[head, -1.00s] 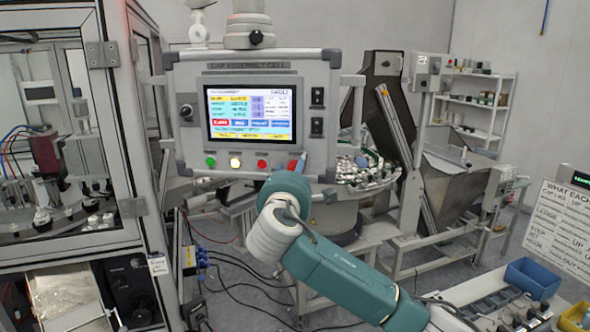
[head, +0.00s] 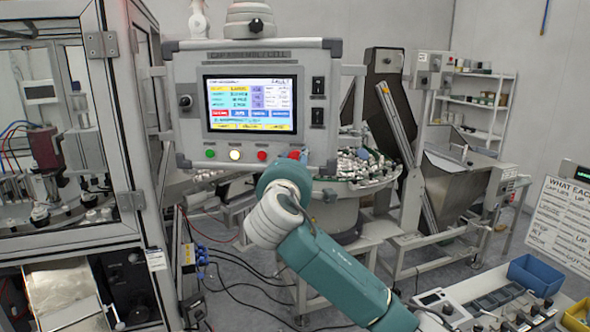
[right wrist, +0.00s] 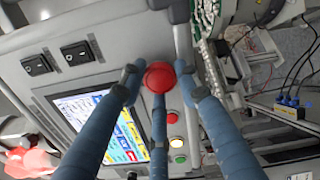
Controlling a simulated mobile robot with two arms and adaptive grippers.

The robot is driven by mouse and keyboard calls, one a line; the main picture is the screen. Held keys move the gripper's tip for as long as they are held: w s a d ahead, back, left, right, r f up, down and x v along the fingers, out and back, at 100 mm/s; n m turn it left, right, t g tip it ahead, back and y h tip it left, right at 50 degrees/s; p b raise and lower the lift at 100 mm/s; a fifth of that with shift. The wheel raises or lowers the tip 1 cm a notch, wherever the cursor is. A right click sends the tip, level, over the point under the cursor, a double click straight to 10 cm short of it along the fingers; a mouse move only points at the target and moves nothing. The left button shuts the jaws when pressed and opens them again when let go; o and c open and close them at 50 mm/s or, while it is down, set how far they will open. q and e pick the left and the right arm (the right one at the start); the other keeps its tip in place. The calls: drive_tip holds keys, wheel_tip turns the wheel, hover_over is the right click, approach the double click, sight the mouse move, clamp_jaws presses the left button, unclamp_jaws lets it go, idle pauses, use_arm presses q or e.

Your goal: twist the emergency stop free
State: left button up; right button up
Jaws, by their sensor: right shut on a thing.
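The emergency stop is a round red mushroom button (right wrist: 159,75) on the grey control panel (head: 330,75). In the right wrist view the blue-grey fingers of my right gripper (right wrist: 160,82) are closed around it, with their tips at its rim. In the head view a small blue fingertip of this gripper (head: 304,155) shows at the panel's lower right, and my teal and white right arm covers the rest. My left gripper is not in view.
The panel has a lit screen (head: 250,104), a green button (head: 210,153), a lit white button (head: 235,154), a red button (head: 262,156) and two black switches. A glazed machine enclosure (head: 125,150) stands left. A feeder bowl (head: 350,180) stands behind the arm.

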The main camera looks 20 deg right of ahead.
drive_tip(key=m+b, duration=0.3)
drive_tip(key=m, duration=0.1)
drive_tip(key=shift+r+m, duration=0.15)
drive_tip(key=shift+m, duration=0.25)
idle(0.4)
drive_tip(key=o, duration=1)
drive_tip(key=shift+o, duration=0.9)
drive_tip(key=shift+w+d, duration=0.1)
drive_tip(key=v, duration=1.2)
